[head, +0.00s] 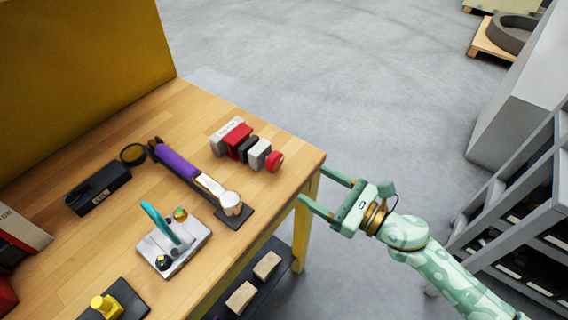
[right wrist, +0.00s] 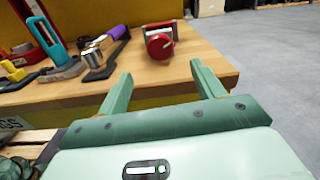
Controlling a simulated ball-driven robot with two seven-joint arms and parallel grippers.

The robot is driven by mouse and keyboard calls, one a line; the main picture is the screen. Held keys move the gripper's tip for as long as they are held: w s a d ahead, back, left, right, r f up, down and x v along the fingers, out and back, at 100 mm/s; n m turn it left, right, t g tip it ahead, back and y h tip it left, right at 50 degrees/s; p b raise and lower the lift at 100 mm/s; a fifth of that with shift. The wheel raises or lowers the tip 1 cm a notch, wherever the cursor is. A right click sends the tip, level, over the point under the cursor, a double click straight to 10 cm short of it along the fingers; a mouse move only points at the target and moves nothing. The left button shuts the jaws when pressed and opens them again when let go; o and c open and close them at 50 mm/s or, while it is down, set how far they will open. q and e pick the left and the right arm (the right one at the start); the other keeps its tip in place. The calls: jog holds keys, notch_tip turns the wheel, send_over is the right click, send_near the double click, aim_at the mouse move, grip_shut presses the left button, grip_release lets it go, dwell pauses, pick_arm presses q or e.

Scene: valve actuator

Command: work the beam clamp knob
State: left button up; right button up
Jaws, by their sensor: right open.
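A red and grey block-like device (head: 238,138) lies near the table's far right corner, with a round red knob (head: 275,160) on its right end. I take it to be the beam clamp, though no label can be read. In the right wrist view the red knob (right wrist: 159,45) faces the camera, beyond and between the fingertips. My right gripper (head: 314,185) is open and empty at the table's corner, its fingers pointing toward the table. In the right wrist view the right gripper (right wrist: 161,73) is apart from the knob. My left gripper is not in view.
The wooden table (head: 110,195) also carries a purple-handled tool (head: 177,161), a teal lever on a grey base (head: 160,225), a black box (head: 97,188) and a yellow knob (head: 107,305). Wooden blocks (head: 267,265) lie on a lower shelf. A grey rack (head: 520,215) stands at right; open floor lies between.

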aim_at(278, 163)
jog(key=x, duration=1)
jog(key=c, duration=1)
